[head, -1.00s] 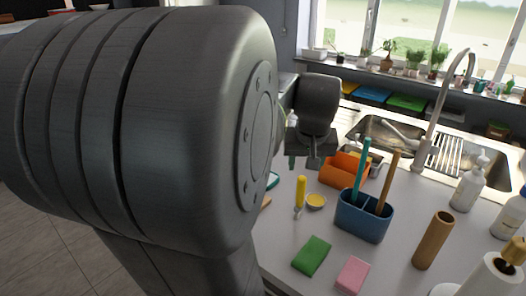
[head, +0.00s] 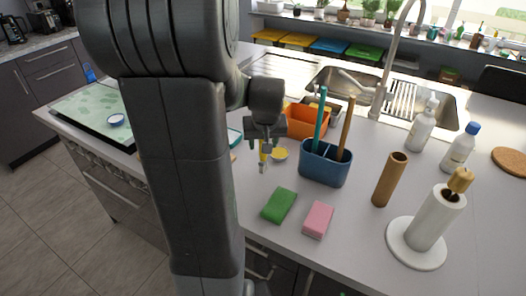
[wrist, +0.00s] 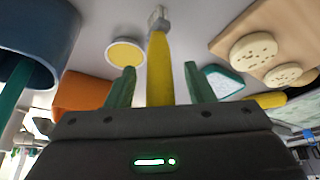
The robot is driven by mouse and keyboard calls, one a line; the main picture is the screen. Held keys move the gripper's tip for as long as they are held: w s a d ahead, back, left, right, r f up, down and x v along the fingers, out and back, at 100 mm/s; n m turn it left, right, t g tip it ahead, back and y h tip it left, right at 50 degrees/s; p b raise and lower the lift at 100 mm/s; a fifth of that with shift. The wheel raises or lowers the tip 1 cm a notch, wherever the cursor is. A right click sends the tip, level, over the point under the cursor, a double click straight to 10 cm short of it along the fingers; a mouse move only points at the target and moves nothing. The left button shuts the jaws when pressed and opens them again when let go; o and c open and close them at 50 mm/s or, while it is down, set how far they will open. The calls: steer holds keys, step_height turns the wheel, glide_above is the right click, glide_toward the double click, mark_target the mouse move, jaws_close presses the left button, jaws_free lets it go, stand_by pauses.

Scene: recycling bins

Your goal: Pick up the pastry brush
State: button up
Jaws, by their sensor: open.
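The pastry brush, with a yellow handle and a pale tip, lies on the grey counter; it shows in the wrist view (wrist: 159,62) and, partly hidden by my gripper, in the head view (head: 263,155). My gripper (head: 265,148) is over the handle. In the wrist view its two green-grey fingers (wrist: 158,86) are apart, one on each side of the handle, with gaps between. The brush's tip points away from the palm; the near end of the handle is hidden behind the gripper body.
A round yellow dish (head: 279,154) lies close beside the brush. An orange holder (head: 306,121) and a blue two-part caddy (head: 325,164) with upright handles stand to the right. A green sponge (head: 279,205) and a pink sponge (head: 318,220) lie in front.

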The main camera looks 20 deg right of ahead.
steer(key=shift+w+f, duration=0.15)
steer(key=shift+f, duration=0.25)
jaws_close()
step_height(320, 180, up, 10)
steer(key=shift+r, duration=0.1)
stand_by(0.3)
